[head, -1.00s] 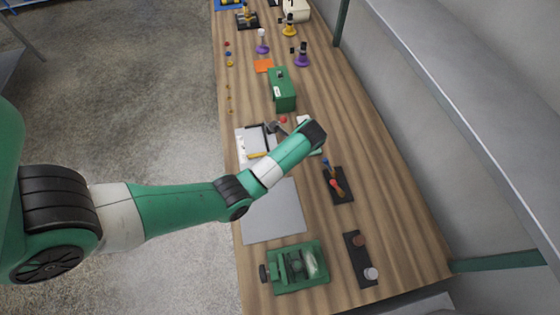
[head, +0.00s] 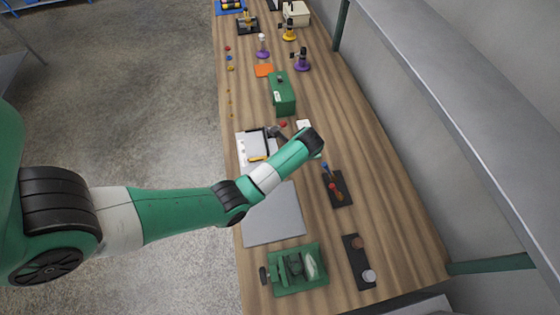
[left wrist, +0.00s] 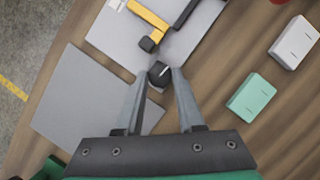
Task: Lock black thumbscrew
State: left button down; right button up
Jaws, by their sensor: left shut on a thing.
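A small black thumbscrew (left wrist: 160,73) with a pale mark on its top shows in the left wrist view. My left gripper (left wrist: 160,80) has one finger on each side of it and is shut on it. Just beyond it, a yellow bar (left wrist: 150,14) with a black end block lies on a pale plate (left wrist: 118,38), beside a dark bracket. In the head view the pale plate (head: 244,158) lies on the bench; my forearm and wrist cover part of this area, and the thumbscrew cannot be made out there. My right gripper is not in view.
A bare grey plate (head: 272,222) lies in front of the work spot. A mint block (left wrist: 251,98) and a white block (left wrist: 294,42) lie to the right. A green box (head: 282,95) stands behind. A black stand (head: 341,198) with coloured knobs and a green fixture (head: 297,270) stand nearer.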

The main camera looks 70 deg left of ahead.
pick_arm(q)
jog(key=m+t+p, duration=0.1)
jog(key=m+p, duration=0.3)
jog(key=p, duration=0.3)
jog(key=m+t+p, duration=0.2)
jog(key=m+p, duration=0.3)
jog(key=p, duration=0.2)
jog(key=s+r+m+t+p, duration=0.1)
jog(key=m+t+p, duration=0.1)
jog(key=m+p, duration=0.3)
jog(key=shift+a+h+p, duration=0.1)
jog(key=shift+h+p, duration=0.2)
jog(key=shift+p, duration=0.6)
jog(key=shift+f+m+t+p, duration=0.35)
jog(key=shift+m+p, duration=0.2)
jog(key=shift+m, duration=0.15)
jog(key=shift+f+m+h, duration=0.15)
jog(key=shift+m+h, duration=0.15)
jog(key=shift+m, duration=0.3)
jog(key=shift+m+t, duration=0.25)
jog(key=shift+m, duration=0.05)
jog(key=c, duration=0.5)
grip_release()
jog(key=shift+s, duration=0.1)
